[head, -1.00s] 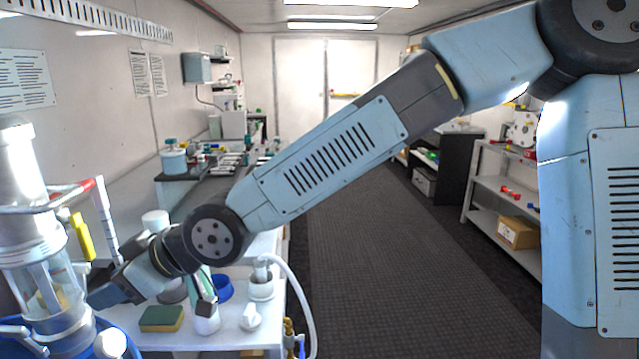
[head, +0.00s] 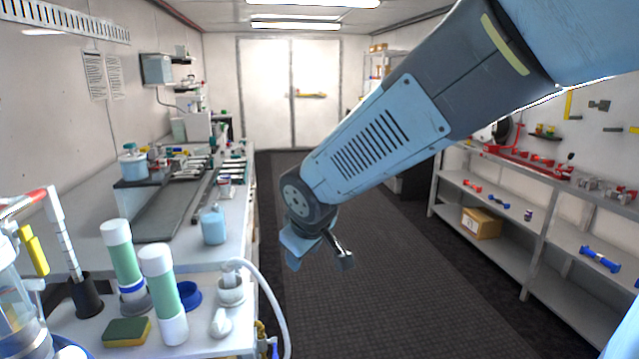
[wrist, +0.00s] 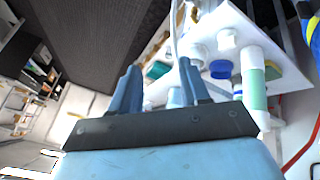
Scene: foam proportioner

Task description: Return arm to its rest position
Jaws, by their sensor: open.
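My gripper (head: 318,258) hangs over the dark aisle floor near the middle of the head view, clear of the bench on the left. Its two fingers are apart with nothing held between them. In the wrist view the gripper (wrist: 158,78) also shows two separate blue fingers, with the white table beyond and below them. My arm reaches down from the upper right of the head view to the gripper.
The white table (head: 215,342) at lower left bears two green-and-white cylinders (head: 163,290), a sponge (head: 127,332) and a blue ring (head: 188,295). A white hose (head: 275,290) loops off its edge. Shelves (head: 520,250) stand right. The aisle floor (head: 330,325) is clear.

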